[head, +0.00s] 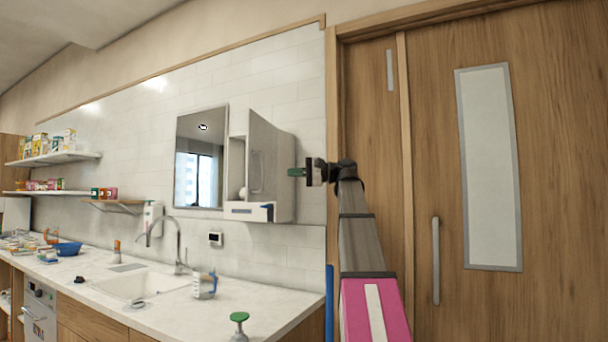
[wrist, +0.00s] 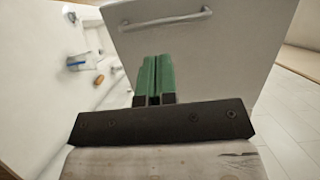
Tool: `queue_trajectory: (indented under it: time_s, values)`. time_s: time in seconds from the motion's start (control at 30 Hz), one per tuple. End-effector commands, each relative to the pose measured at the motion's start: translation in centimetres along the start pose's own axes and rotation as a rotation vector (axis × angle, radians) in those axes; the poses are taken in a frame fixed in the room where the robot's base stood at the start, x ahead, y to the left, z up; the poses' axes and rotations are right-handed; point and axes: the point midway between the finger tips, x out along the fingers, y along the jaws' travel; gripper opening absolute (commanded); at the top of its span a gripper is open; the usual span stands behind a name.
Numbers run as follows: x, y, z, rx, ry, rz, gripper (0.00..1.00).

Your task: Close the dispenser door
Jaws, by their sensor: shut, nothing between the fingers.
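The dispenser (head: 238,150) is a white box on the tiled wall beside the mirror. Its door (head: 276,150), a pale panel with a bar handle, stands open, and part of the inside shows at its left. The door also fills the middle of the wrist view (wrist: 215,65), with its handle (wrist: 165,20) near the top. My gripper (head: 292,172) is at the right edge of the door in the head view, pointing left. Its green fingers (wrist: 155,78) are together and empty, in front of the door's face. I cannot tell whether they touch it.
A counter (head: 180,318) with a sink (head: 135,285), a jug (head: 204,285) and a green-topped item (head: 239,320) lies below. A mirror (head: 200,160) hangs left of the dispenser. A wooden door (head: 550,200) is at the right.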

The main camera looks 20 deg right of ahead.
Motion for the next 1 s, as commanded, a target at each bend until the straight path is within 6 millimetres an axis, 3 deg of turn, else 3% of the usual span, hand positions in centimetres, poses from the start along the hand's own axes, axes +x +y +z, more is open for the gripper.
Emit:
queue_trajectory:
  time_s: [0.2, 0.4, 0.6, 1.0]
  values:
    - [4.0, 0.0, 0.0, 0.0, -0.003, 0.001, 0.0]
    - [6.5, 0.0, 0.0, 0.0, -0.001, 0.0, 0.0]
    - [7.7, 0.0, 0.0, 0.0, 0.0, 0.0, 0.0]
    - [7.8, 0.0, 0.0, 0.0, 0.002, 0.0, 0.0]
